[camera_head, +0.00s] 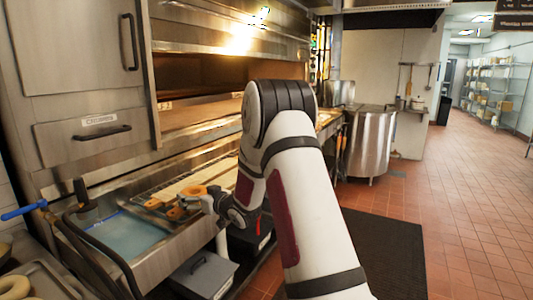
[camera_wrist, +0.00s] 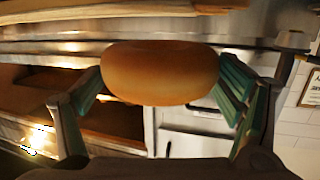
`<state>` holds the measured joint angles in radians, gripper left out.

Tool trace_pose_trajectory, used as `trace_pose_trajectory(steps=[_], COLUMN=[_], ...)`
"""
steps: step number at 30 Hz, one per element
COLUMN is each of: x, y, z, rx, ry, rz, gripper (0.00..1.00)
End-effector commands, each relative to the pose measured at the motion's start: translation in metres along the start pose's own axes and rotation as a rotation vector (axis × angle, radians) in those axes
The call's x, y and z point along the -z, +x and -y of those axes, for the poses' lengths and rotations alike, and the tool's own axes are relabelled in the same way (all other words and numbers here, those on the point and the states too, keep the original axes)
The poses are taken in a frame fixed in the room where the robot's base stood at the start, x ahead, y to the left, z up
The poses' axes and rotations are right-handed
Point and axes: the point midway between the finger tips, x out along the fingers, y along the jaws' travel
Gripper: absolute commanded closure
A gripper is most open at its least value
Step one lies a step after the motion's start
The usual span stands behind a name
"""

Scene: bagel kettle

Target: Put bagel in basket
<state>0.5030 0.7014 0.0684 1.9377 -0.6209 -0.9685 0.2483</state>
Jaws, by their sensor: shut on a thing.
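A golden-brown bagel (camera_wrist: 160,73) fills the space between the two green-padded fingers in the wrist view. My gripper (camera_wrist: 165,88) is shut on it, one finger at each side. In the head view, the bagel (camera_head: 193,191) shows as a small orange shape at the end of my gripper (camera_head: 205,198). It is over or beside a shallow metal rack (camera_head: 160,203) with brown items, at the right end of the blue-water basin. I cannot tell whether this rack is the basket, nor whether the bagel touches it.
The basin of blue water (camera_head: 125,233) has raised metal rims and a dark curved rail. A tray (camera_head: 45,283) at the lower left holds pale rings. An oven front (camera_head: 95,60) rises behind. Lidded bins (camera_head: 202,275) stand below. The floor at right is clear.

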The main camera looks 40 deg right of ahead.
Motion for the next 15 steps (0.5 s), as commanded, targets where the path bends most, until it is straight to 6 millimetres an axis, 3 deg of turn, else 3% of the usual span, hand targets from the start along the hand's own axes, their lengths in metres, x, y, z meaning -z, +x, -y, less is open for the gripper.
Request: trace_pose_trajectory(steps=[8,15], x=[0.002,-0.002], y=[0.003,0.016], z=[0.005,0.056], rx=[0.001,0.005], ry=[0.001,0.001], rz=[-0.001,0.000], gripper=[0.44,0.44])
